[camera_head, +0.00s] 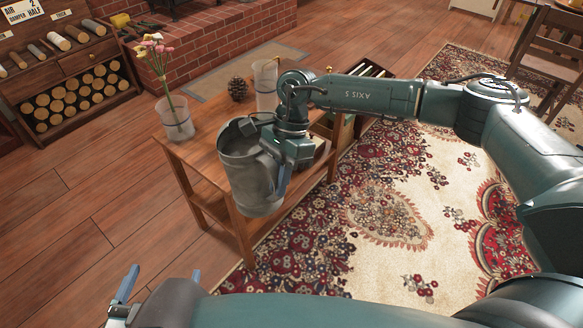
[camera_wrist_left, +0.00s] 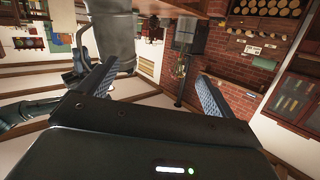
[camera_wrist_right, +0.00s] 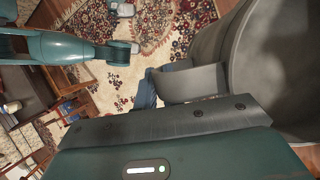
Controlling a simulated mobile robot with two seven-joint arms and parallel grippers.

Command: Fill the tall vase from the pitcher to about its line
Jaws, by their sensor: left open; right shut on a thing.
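The grey metal pitcher (camera_head: 250,185) is held in the air in front of the small wooden table, mouth up and roughly upright. My right gripper (camera_head: 287,165) is shut on its handle (camera_wrist_right: 190,82); the pitcher body (camera_wrist_right: 262,60) fills the right of the right wrist view. I cannot make out liquid inside. A clear vase (camera_head: 265,85) stands at the table's back, partly hidden by my right arm. Another clear vase (camera_head: 176,120) with flowers stands at the table's left corner. I cannot make out a fill line on either. My left gripper (camera_head: 158,280) is open and empty, low at front left.
The wooden table (camera_head: 215,115) has a pinecone (camera_head: 238,89) between the vases. A brick hearth (camera_head: 190,50) is behind it, and a shelf of logs (camera_head: 75,95) at back left. A patterned rug (camera_head: 400,215) lies to the right. The floor left of the table is clear.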

